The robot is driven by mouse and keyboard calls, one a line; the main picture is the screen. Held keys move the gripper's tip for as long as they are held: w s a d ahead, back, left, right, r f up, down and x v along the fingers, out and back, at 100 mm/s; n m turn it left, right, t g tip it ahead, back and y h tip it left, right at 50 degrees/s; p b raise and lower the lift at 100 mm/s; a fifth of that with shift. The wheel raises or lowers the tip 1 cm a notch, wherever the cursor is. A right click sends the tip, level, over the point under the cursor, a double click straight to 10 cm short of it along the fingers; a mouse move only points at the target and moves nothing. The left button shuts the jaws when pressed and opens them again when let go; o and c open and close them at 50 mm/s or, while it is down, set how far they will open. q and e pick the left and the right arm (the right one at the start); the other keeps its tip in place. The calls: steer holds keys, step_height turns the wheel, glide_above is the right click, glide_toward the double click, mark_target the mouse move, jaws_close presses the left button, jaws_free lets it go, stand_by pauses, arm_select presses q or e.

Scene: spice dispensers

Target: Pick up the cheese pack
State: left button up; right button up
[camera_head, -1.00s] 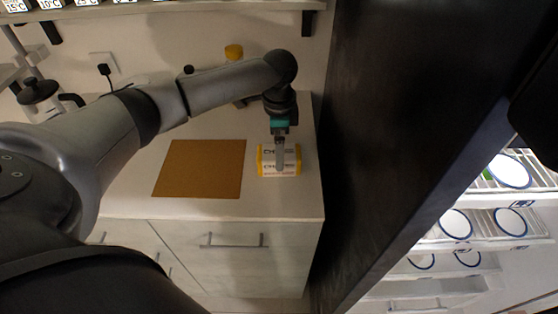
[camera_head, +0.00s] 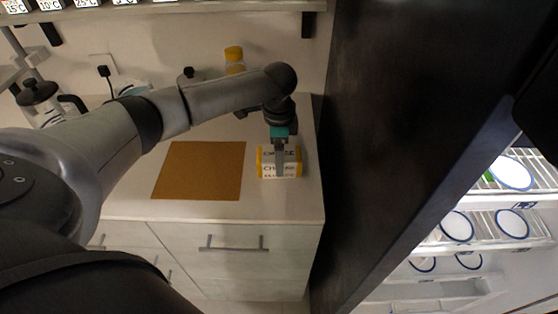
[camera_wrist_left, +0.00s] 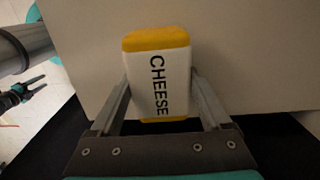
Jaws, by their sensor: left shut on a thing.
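The cheese pack (camera_head: 267,165) is a white block with yellow ends and black lettering, at the right end of the counter. My left gripper (camera_head: 279,172) comes down over it from above. In the left wrist view the cheese pack (camera_wrist_left: 158,75) sits between the two fingers of my left gripper (camera_wrist_left: 162,82), which are shut on its sides. The lettering "CHEESE" faces that camera. I cannot tell for sure whether its underside is clear of the counter. A small black pronged gripper, perhaps my right one, shows at the left edge of the left wrist view (camera_wrist_left: 34,88).
A brown mat (camera_head: 200,170) lies on the counter (camera_head: 140,205) left of the pack. A yellow-capped jar (camera_head: 234,60) and a dark-lidded jug (camera_head: 42,97) stand behind. A tall dark panel (camera_head: 400,110) rises close on the right, with lit shelves of plates (camera_head: 456,226) beyond.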

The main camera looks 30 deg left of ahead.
arm_select(q)
steer(key=c, duration=0.5)
steer(key=shift+o, duration=0.2)
steer(key=shift+r, duration=0.1)
